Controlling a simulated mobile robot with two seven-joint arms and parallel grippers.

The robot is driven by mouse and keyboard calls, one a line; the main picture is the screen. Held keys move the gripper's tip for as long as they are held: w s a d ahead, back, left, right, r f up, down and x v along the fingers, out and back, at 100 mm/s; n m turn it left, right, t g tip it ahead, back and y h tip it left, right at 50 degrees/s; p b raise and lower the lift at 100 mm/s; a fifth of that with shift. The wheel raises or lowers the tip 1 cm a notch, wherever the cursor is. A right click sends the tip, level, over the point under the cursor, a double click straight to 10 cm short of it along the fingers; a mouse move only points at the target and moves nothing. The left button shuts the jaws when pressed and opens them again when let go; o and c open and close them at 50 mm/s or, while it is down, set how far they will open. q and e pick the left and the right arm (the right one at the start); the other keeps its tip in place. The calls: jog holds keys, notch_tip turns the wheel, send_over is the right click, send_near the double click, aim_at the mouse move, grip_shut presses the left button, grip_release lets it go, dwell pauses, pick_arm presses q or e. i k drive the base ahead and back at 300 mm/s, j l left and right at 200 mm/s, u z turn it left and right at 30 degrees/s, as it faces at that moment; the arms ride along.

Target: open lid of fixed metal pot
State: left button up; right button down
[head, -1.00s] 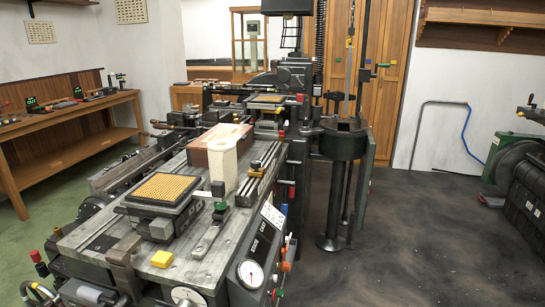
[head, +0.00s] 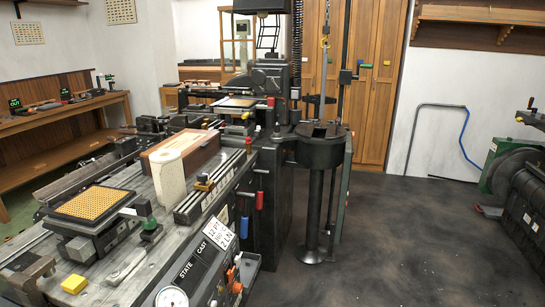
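A dark metal pot (head: 320,152) stands on a pedestal leg right of the casting machine. It is upright, and its top looks dark, with a flat piece (head: 320,131) on it that may be the lid; I cannot tell whether it is open. A vertical rod with a hook (head: 324,42) hangs above the pot. Neither of my grippers shows in the head view.
The machine bed (head: 95,285) fills the lower left, with a matrix grid (head: 93,204), a white roll (head: 169,178) and a wooden box (head: 200,153) on it. The dark floor (head: 400,245) right of the pot is clear. Another machine (head: 525,205) stands at the far right.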

aim_at(334, 131)
jog(key=i+l, duration=0.2)
jog(key=l, duration=0.15)
jog(key=i+l, duration=0.2)
jog(key=l, duration=0.15)
jog(key=i+l, duration=0.2)
jog(key=l, duration=0.15)
jog(key=i+l, duration=0.9)
